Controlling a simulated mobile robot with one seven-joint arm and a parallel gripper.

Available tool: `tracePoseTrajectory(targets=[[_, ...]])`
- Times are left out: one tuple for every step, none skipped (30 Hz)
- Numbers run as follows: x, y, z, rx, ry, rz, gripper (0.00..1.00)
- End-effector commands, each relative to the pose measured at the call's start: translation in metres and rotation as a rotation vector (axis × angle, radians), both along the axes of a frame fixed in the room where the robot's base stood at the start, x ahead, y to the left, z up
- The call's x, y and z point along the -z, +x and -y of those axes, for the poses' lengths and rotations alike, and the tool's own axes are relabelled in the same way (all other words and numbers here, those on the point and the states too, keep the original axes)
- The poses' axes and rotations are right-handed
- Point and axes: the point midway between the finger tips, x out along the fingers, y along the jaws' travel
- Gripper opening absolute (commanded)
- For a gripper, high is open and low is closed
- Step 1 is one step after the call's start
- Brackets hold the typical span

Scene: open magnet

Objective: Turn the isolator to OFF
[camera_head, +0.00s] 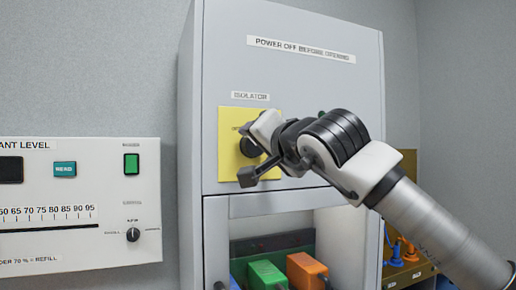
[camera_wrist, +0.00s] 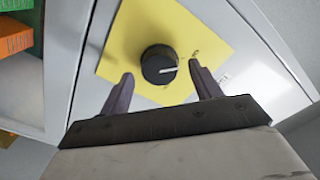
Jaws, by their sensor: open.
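The isolator is a black round knob (camera_wrist: 158,62) on a yellow plate (camera_head: 229,150), under an "ISOLATOR" label (camera_head: 250,96) on the grey cabinet. In the wrist view a white pointer line on the knob points right; small lettering on the yellow plate (camera_wrist: 128,40) beside it is too small to read. My gripper (camera_head: 256,151) is in front of the plate and partly hides the knob in the head view. In the wrist view my gripper (camera_wrist: 161,72) is open, with one finger on each side of the knob and visible gaps between.
A white level panel (camera_head: 80,248) with a green switch and small dial stands at the left. Below the isolator, an open bay holds green and orange blocks (camera_head: 306,268). A "POWER OFF BEFORE OPENING" label (camera_head: 301,49) is above. A brown board (camera_head: 408,165) is behind my arm at right.

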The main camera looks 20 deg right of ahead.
Motion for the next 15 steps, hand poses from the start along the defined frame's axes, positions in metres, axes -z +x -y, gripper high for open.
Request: tracePoseTrajectory(targets=[[0.004, -0.010, 0.001, 0.004, -0.002, 0.002, 0.63], [0.004, -0.017, 0.001, 0.001, -0.002, 0.003, 0.63], [0.005, -0.026, 0.002, 0.004, -0.001, 0.002, 0.63], [0.004, -0.034, 0.002, 0.003, -0.001, 0.003, 0.63], [0.005, -0.041, 0.002, 0.003, -0.001, 0.003, 0.63], [0.004, -0.050, 0.003, 0.004, -0.001, 0.002, 0.63], [0.004, -0.057, 0.003, 0.002, -0.001, 0.002, 0.63], [0.004, -0.064, 0.003, 0.003, -0.003, 0.003, 0.63], [0.004, -0.073, 0.003, 0.003, -0.002, 0.002, 0.63], [0.004, -0.079, 0.003, 0.002, -0.002, 0.002, 0.63], [0.003, -0.085, 0.003, 0.002, -0.001, 0.002, 0.63], [0.003, -0.092, 0.004, 0.003, -0.001, 0.001, 0.63], [0.003, -0.097, 0.004, 0.003, -0.002, 0.002, 0.63], [0.002, -0.101, 0.004, 0.001, -0.002, 0.002, 0.63], [0.002, -0.106, 0.004, 0.001, -0.001, 0.001, 0.63]])
